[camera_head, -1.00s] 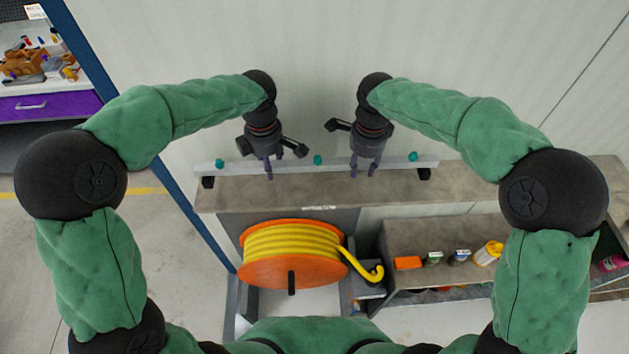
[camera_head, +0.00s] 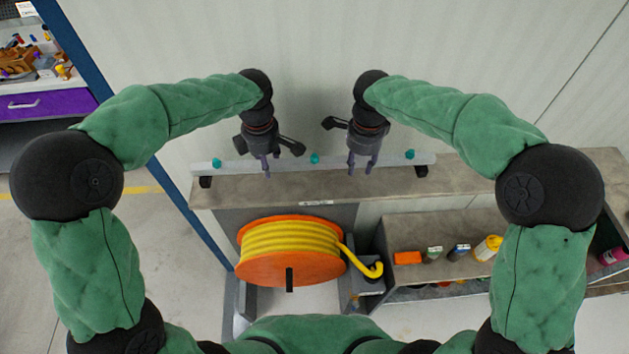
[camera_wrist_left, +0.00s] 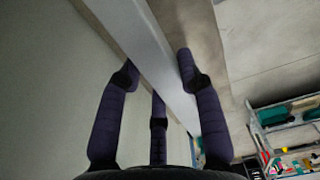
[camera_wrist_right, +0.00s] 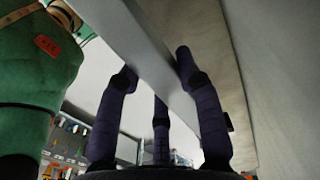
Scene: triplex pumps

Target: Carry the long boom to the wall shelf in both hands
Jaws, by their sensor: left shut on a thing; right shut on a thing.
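The long boom (camera_head: 335,162) is a pale, straight bar with teal knobs along it, lying level across the head view close to the wall. My left gripper (camera_head: 266,170) is shut on it left of its middle, and my right gripper (camera_head: 361,168) is shut on it right of its middle. In the left wrist view the boom (camera_wrist_left: 160,62) passes between my purple fingers, and likewise in the right wrist view (camera_wrist_right: 150,55). The wall shelf (camera_head: 300,187) is a grey-brown ledge just below the boom. Black blocks show under both boom ends. I cannot tell whether the boom touches the shelf.
An orange reel with yellow hose (camera_head: 290,250) stands under the shelf. A lower shelf (camera_head: 460,228) at right holds bottles and an orange box. A blue post (camera_head: 150,150) and a bench with a purple drawer (camera_head: 45,104) are at left. The wall rises directly behind the boom.

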